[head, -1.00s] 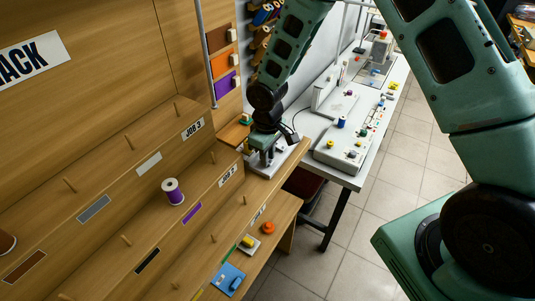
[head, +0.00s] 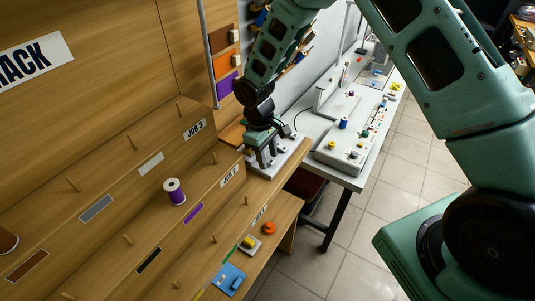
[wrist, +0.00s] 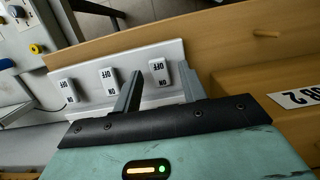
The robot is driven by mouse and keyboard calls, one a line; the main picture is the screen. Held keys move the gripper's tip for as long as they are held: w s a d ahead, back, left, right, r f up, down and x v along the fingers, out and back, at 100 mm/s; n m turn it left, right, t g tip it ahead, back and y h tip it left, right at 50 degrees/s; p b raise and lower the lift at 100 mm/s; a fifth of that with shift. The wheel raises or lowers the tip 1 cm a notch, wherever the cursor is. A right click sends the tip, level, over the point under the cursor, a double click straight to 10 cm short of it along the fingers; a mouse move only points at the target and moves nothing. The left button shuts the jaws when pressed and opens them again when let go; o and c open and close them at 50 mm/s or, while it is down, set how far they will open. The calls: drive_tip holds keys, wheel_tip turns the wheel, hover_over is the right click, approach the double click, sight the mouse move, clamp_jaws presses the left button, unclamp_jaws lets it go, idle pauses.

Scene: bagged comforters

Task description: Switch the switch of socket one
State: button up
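A white panel (wrist: 150,52) with three white rocker switches marked ON and OFF lies on a wooden surface. In the wrist view they are the left switch (wrist: 69,91), the middle switch (wrist: 109,80) and the right switch (wrist: 161,70). No socket number is readable, so I cannot tell which is socket one. My gripper (wrist: 160,78) is open and empty; the right switch shows between its fingers, and the left finger stands near the middle switch. Contact cannot be told. In the head view my gripper (head: 266,156) is over the panel (head: 287,155), hiding part of it.
A wooden stepped rack with pegs and a purple spool (head: 174,192) stands at the left. A white table (head: 340,178) with sewing equipment is beyond the panel. A blue object (head: 228,279) lies on the lower shelf.

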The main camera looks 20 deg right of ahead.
drive_tip(key=shift+r, duration=0.1)
wheel_tip(320, 180, up, 17)
drive_tip(key=w+a+b, duration=0.1)
drive_tip(key=w+b, duration=0.1)
drive_tip(key=b, duration=0.3)
drive_tip(key=shift+w+a, duration=0.25)
drive_tip(key=shift+a, duration=0.15)
drive_tip(key=s+a+f+y+b, duration=0.15)
drive_tip(key=s+a+b, duration=0.35)
drive_tip(key=s, duration=0.9)
drive_tip(key=s+f, duration=0.2)
drive_tip(key=s, duration=0.6)
drive_tip(key=s+f+t+b, duration=0.1)
drive_tip(key=s+f, duration=0.2)
drive_tip(key=s, duration=0.4)
drive_tip(key=shift+s+d+f+n+t+b, duration=0.3)
drive_tip(key=shift+s+d, duration=0.1)
